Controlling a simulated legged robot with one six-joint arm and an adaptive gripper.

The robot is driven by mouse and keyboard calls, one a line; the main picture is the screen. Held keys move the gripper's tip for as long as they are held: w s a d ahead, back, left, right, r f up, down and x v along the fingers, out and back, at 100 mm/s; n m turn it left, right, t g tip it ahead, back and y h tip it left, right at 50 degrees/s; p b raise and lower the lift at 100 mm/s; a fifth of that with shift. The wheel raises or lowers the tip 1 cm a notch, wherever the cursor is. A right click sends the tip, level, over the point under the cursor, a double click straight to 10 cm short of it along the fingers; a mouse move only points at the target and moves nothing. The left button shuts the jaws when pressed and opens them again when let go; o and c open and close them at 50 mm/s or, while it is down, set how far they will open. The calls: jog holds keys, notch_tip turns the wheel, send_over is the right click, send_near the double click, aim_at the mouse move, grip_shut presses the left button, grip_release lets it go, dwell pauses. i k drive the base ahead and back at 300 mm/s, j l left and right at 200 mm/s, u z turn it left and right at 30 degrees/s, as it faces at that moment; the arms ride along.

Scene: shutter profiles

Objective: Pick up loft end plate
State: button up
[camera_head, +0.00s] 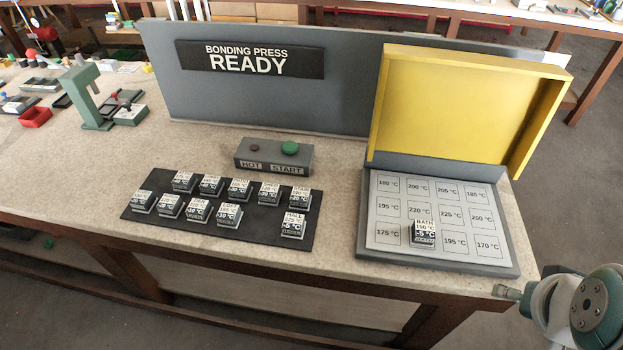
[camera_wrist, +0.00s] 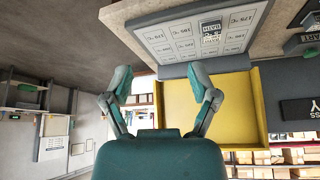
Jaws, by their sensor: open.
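Several small labelled end plates stand in two rows on a black mat (camera_head: 262,235) on the bench. The plate in the front row, fourth from left, seems to read LOFT (camera_head: 229,214), but the print is too small to be sure. My gripper (camera_wrist: 160,78) is open and empty in the wrist view, with its two fingers spread apart. It faces the yellow lid and temperature board, away from the mat. In the head view, part of my arm shows at the lower right, well right of the mat.
The BATH plate (camera_head: 425,232) sits on the temperature board (camera_head: 386,237) under the raised yellow lid (camera_head: 450,110). A HOT/START button box (camera_head: 273,157) stands behind the mat. The press panel (camera_head: 340,95) reads READY.

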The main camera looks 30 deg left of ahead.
aim_at(228, 216)
jog(key=k+j+u, duration=0.3)
jog(key=j, duration=0.25)
jog(key=u, duration=1.25)
jog(key=j+z, duration=0.35)
jog(key=j, duration=0.4)
jog(key=j+z, duration=0.35)
jog(key=j, duration=0.4)
jog(key=k+j+z, duration=0.1)
jog(key=j+z, duration=0.25)
jog(key=j, duration=0.4)
jog(key=i+j, duration=0.25)
jog(key=i, duration=0.2)
